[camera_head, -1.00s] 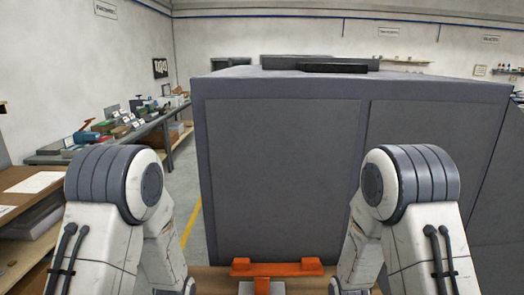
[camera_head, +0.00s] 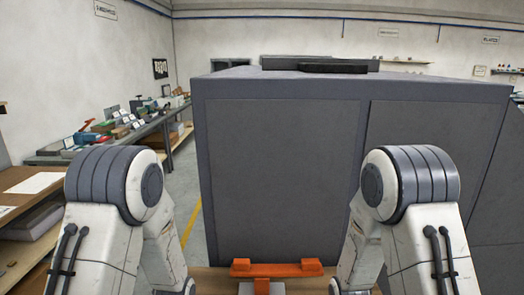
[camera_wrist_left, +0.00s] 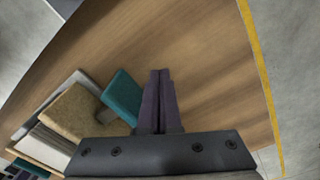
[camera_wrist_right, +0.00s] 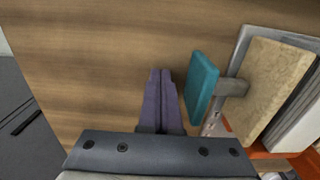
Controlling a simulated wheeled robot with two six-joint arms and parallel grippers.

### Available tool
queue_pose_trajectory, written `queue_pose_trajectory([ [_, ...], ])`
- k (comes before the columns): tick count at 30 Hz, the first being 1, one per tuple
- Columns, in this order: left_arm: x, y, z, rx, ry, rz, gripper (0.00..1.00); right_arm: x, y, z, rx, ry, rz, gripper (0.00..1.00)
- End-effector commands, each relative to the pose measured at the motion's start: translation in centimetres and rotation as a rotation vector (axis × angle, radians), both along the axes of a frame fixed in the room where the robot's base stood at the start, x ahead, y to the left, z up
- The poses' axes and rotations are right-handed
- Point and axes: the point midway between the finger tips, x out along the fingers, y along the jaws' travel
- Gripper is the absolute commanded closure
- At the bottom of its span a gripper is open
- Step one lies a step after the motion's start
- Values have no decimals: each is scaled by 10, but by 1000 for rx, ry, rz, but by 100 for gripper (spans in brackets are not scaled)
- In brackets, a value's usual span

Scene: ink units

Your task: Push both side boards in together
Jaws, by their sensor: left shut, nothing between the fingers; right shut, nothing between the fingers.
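In the left wrist view my left gripper (camera_wrist_left: 159,75) is shut and empty above the wooden table. A teal board (camera_wrist_left: 122,97) stands just left of its fingers, with a tan board (camera_wrist_left: 72,118) beyond it. In the right wrist view my right gripper (camera_wrist_right: 161,75) is shut and empty, with a second teal board (camera_wrist_right: 201,87) just right of its fingers. A tan board (camera_wrist_right: 268,88) lies beyond that, joined by a grey bracket (camera_wrist_right: 233,87). I cannot tell whether either gripper touches its teal board. Both grippers are out of sight in the head view.
An orange bar (camera_head: 277,269) shows at the near edge in the head view. A large grey cabinet (camera_head: 280,170) stands ahead. A cluttered bench (camera_head: 150,128) runs along the left wall.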

Motion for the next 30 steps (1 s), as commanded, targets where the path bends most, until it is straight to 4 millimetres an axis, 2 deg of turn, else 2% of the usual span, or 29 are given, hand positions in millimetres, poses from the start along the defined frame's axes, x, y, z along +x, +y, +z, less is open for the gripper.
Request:
queue_pose_trajectory([
  [30, 0, -23, 0, 0, 0, -1, 100, 0, 0, 0, 0, 0, 0, 100],
])
